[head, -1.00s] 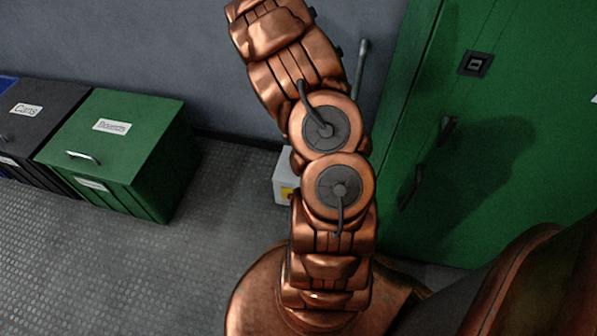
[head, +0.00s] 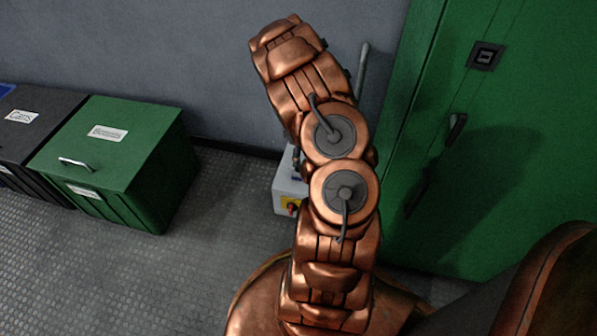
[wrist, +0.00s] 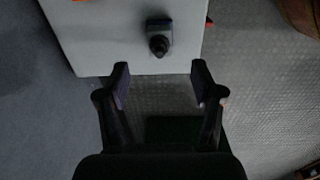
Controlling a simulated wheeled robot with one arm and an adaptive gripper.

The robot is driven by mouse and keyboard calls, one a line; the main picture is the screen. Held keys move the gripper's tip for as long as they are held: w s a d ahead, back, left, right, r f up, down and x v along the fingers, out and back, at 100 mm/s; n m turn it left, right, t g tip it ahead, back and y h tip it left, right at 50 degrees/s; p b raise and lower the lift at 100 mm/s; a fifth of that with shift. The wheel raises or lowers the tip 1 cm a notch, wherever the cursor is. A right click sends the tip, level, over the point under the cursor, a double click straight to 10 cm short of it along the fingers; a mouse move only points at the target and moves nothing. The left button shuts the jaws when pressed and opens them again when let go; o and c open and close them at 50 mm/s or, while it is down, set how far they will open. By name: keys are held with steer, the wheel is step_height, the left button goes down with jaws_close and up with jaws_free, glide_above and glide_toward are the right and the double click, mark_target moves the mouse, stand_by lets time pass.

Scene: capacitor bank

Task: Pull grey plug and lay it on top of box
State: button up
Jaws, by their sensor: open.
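In the wrist view, a dark grey plug (wrist: 159,36) sits on the pale box (wrist: 100,38), near its edge. My gripper (wrist: 157,84) is open and empty, its two fingers apart just short of the box edge, with the plug ahead of the gap between them. In the head view, the light grey box (head: 287,192) with a yellow and red part on its front stands on the floor, partly hidden behind my arm. My gripper and the plug do not show clearly there.
A green lidded bin (head: 118,150) and a black bin (head: 30,130) stand by the wall at left. A tall green cabinet (head: 490,150) with handles stands at right. A grey pole (head: 362,70) rises behind my arm. Open floor (head: 210,260) lies between the bins and my arm.

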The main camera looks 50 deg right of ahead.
step_height(320, 180, down, 7)
steer(key=shift+a+r+b, duration=0.1)
steer(key=shift+r+b, duration=0.1)
steer(key=shift+b, duration=0.55)
steer(key=shift+f, duration=0.95)
steer(key=shift+p, duration=0.65)
jaws_close()
stand_by(0.6)
steer(key=shift+r, duration=0.15)
steer(key=shift+r+p, duration=1.4)
steer(key=shift+r, duration=1.4)
steer(key=shift+r, duration=0.1)
